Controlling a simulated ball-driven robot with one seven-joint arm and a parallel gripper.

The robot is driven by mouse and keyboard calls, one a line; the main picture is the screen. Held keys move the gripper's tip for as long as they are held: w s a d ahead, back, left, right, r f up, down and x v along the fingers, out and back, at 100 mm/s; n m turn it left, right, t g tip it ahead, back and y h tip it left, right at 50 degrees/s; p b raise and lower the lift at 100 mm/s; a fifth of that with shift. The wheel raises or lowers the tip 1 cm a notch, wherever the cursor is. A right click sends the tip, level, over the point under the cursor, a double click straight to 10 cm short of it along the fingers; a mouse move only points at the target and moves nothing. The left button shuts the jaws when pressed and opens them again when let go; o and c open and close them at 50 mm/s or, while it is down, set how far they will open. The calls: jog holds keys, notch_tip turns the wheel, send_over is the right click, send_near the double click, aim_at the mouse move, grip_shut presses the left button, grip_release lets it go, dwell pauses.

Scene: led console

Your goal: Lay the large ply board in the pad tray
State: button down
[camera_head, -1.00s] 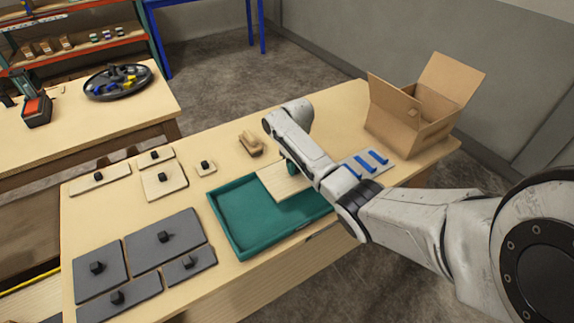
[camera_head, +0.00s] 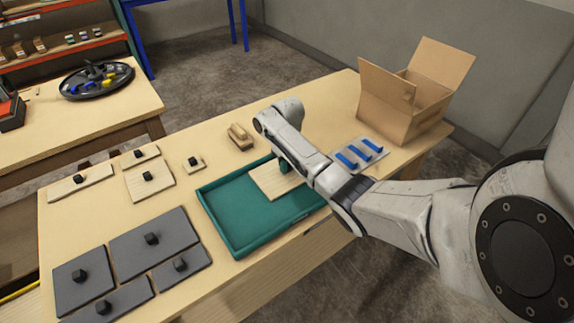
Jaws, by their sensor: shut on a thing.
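The large ply board (camera_head: 275,184) is a pale wooden plate at the back right part of the green pad tray (camera_head: 222,217). Its visible left and front edges lie inside the tray's rim; my arm hides its right side. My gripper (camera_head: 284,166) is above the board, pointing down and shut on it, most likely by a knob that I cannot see. I cannot tell whether the board touches the tray floor. The left and front of the tray are empty.
Several ply pieces with black knobs (camera_head: 149,180) and dark grey plates (camera_head: 153,243) lie left of the tray. A wooden brush-like block (camera_head: 240,137) lies behind it. A grey plate with blue bars (camera_head: 359,154) and an open cardboard box (camera_head: 403,104) stand right.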

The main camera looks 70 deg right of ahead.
jog(key=c, duration=0.9)
grip_release()
notch_tip(320, 180, up, 12)
jog(key=shift+r, duration=0.1)
